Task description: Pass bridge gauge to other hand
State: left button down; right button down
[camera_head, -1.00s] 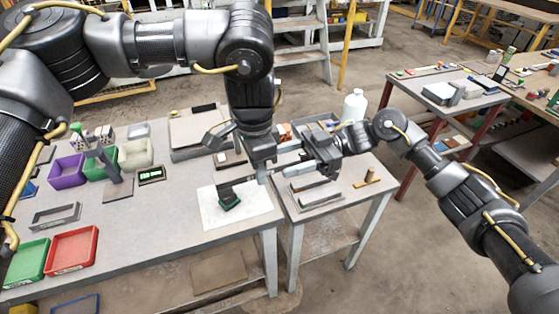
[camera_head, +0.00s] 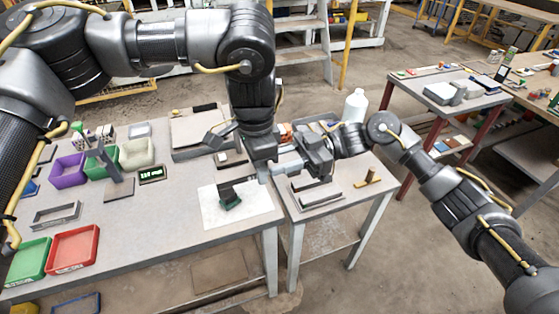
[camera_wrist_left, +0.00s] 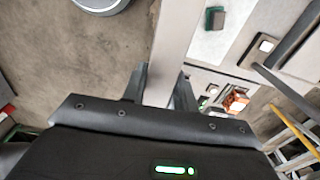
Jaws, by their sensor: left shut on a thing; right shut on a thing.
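My left gripper (camera_head: 263,172) points down above the gap between the two tables. In the left wrist view its two fingers (camera_wrist_left: 160,92) are shut on a pale grey bar, which looks like the bridge gauge (camera_wrist_left: 178,38) and runs up out of that picture. My right gripper (camera_head: 284,168) comes in from the right, close against the left one, and is also shut on the gauge. In the head view the grippers hide most of the gauge, so its exact outline cannot be told.
A dark block with a green base (camera_head: 230,202) stands on a white sheet (camera_head: 257,212) just below the grippers. A white bottle (camera_head: 355,106) stands behind the right arm. Red (camera_head: 74,249) and green (camera_head: 28,262) trays lie at the left. Grey channel pieces (camera_head: 318,193) lie on the small table.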

pick_arm(q)
jog(key=c, duration=1)
grip_release()
